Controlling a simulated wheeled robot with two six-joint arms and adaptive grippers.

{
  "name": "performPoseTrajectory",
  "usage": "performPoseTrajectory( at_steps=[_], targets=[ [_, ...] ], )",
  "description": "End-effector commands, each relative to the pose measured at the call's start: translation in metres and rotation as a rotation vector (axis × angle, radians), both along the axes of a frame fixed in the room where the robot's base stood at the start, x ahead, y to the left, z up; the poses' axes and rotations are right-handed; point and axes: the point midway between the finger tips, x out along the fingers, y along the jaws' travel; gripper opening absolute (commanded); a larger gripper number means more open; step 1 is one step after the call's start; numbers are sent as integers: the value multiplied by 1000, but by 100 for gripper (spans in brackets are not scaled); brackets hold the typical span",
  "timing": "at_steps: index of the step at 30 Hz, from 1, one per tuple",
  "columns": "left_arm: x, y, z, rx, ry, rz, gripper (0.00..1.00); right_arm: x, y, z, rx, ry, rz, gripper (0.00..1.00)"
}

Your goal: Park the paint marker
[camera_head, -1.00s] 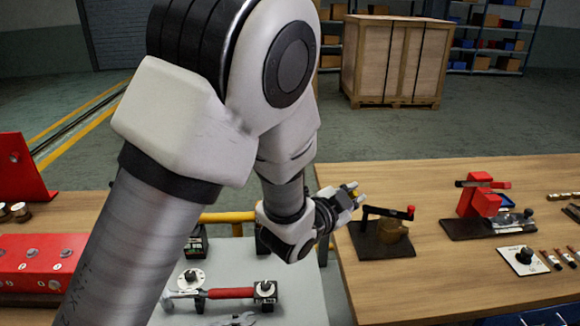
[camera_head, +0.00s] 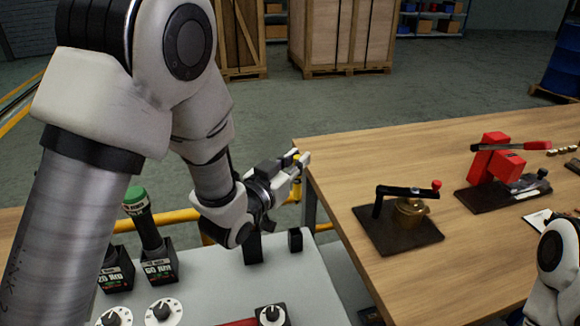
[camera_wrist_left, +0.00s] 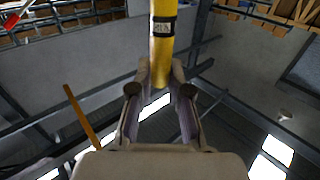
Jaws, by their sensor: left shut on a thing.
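The yellow paint marker (camera_wrist_left: 163,40) with a dark band is held between the two fingertips of my left gripper (camera_wrist_left: 160,80) in the left wrist view. In the head view my left gripper (camera_head: 297,167) is above the gap between the grey cart and the wooden table. Small yellow parts of the marker (camera_head: 297,187) show above and below the fingers; the rest is hidden by them. Two small black blocks stand on the grey cart top (camera_head: 215,285), a taller one (camera_head: 253,248) and a shorter one (camera_head: 295,240). I cannot tell whether either holds a marker.
The wooden table (camera_head: 350,160) carries a brass fixture with a black handle (camera_head: 408,208) and a red clamp device (camera_head: 497,160). A green-topped tool (camera_head: 138,200) stands in a holder on the cart. Part of my right arm shows at the lower right.

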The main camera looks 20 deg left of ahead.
Motion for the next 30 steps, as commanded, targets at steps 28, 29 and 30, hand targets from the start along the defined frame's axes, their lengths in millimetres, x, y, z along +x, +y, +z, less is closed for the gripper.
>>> performPoseTrajectory(
  at_steps=[28,29,30],
  targets=[
    [-2,1,-78,2,3,0,0,0,0,-69,0,-1,1,52],
    [-2,1,-82,1,3,0,0,0,0,-73,0,-1,1,52],
    [-2,1,-87,2,3,0,0,0,0,-77,0,-1,1,52]
  ],
)
